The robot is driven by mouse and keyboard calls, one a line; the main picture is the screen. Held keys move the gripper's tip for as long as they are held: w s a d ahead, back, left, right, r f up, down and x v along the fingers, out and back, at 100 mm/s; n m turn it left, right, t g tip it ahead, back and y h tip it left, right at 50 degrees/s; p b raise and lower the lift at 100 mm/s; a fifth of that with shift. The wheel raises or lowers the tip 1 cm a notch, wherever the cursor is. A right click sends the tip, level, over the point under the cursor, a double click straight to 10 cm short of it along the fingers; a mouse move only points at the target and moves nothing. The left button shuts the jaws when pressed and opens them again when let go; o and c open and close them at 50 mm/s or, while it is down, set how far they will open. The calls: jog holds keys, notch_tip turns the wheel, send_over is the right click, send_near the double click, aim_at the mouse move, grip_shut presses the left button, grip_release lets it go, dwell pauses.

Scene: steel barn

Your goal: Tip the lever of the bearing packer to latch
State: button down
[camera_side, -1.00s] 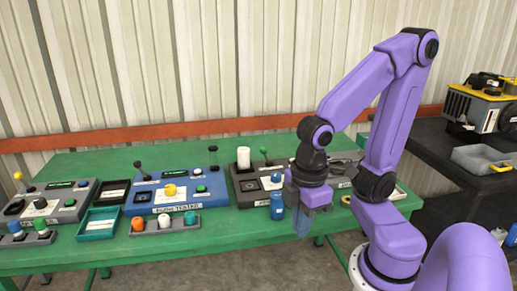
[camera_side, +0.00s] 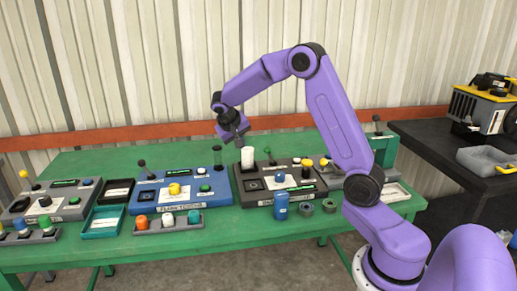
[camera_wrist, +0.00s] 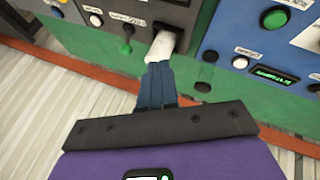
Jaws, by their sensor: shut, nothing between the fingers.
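The dark grey station (camera_side: 243,186), right of the blue one, appears to be the bearing packer; its front name cannot be read. A lever with a green knob (camera_side: 267,150) stands at its back edge, and it also shows in the wrist view as a green-tipped lever (camera_wrist: 127,32). My gripper (camera_side: 243,141) is shut and empty, just above this cylinder. In the wrist view my shut fingertips (camera_wrist: 159,68) overlap the end of the white cylinder (camera_wrist: 165,42); whether they touch is unclear. The green lever is apart from the fingers.
The blue station (camera_side: 150,200) with a black-knobbed lever (camera_side: 142,163) stands to the left. A blue bottle (camera_side: 281,206) and grey rings (camera_side: 307,210) are in front of the dark station. A teal tray (camera_side: 103,222) lies further left.

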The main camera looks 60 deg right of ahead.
aim_at(265, 148)
jog(key=d+f+m, duration=0.1)
jog(key=d+f, duration=0.2)
jog(key=d, duration=0.1)
jog(key=w+d+f, duration=0.1)
jog(key=d+f, duration=0.1)
jog(key=d, duration=0.3)
jog(key=w+d+f+m+h, duration=0.1)
jog(key=d+f, duration=0.2)
jog(key=d, duration=0.2)
jog(key=shift+f+m+g, duration=0.3)
jog(key=shift+g, duration=0.1)
jog(key=shift+s+r, duration=0.1)
jog(key=shift+s+d+r+t, duration=0.15)
jog(key=shift+t, duration=0.15)
jog(key=shift+s+d+r+y, duration=0.1)
jog(key=shift+s+d+y, duration=0.05)
jog(key=shift+y, duration=0.25)
jog(key=shift+s+d+r+m+t+y, duration=0.25)
jog(key=shift+s+d+m+t+y, duration=0.05)
jog(key=shift+s+d+m+t, duration=0.1)
jog(key=shift+t+y, duration=0.6)
jog(key=shift+s+d+r, duration=0.2)
jog(key=shift+s+d, duration=0.75)
jog(key=shift+s, duration=0.05)
jog(key=shift+s+d+r, duration=0.2)
jog(key=shift+s+d, duration=0.75)
